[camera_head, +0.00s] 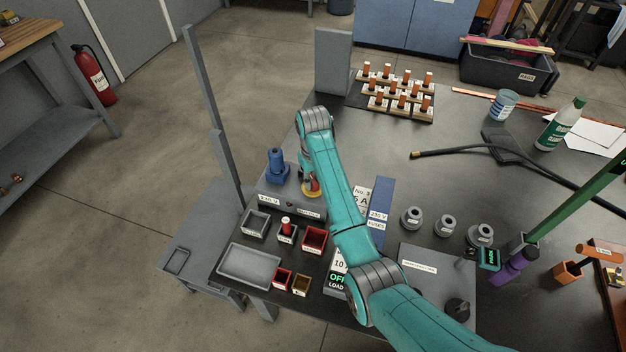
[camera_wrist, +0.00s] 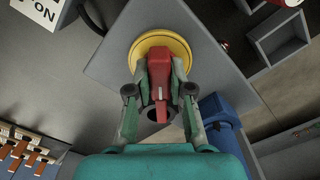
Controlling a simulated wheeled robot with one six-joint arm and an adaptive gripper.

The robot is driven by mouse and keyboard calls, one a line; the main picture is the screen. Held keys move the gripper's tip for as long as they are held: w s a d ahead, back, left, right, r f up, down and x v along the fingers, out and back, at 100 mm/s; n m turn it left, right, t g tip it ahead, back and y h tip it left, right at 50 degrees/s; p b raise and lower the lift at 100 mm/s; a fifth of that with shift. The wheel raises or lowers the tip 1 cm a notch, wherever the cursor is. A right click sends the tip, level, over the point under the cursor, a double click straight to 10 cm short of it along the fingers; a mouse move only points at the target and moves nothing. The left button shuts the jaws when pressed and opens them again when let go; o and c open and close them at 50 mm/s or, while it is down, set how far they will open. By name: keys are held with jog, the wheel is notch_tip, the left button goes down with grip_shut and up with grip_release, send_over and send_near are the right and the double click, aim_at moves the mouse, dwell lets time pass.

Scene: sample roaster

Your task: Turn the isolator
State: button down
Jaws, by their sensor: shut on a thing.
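The isolator shows in the wrist view as a red handle (camera_wrist: 158,68) on a round yellow plate (camera_wrist: 176,39), set on a grey box. My gripper (camera_wrist: 160,88) is shut on the red handle, with one finger on each side of it. The handle points down toward my palm in that view. In the head view the yellow plate (camera_head: 311,190) shows only in part, beside my teal wrist, on the grey box (camera_head: 268,191) at the table's left. My arm hides much of the handle there.
Small bins, including a red one (camera_head: 314,238), lie in front. A grey post (camera_head: 212,110) rises at the left. Several wooden-based pieces with orange tops (camera_head: 402,104) stand behind.

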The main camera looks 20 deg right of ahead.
jog(key=n, duration=0.4)
jog(key=shift+n, duration=2.3)
jog(key=c, duration=1)
grip_release()
jog(key=shift+c, duration=0.2)
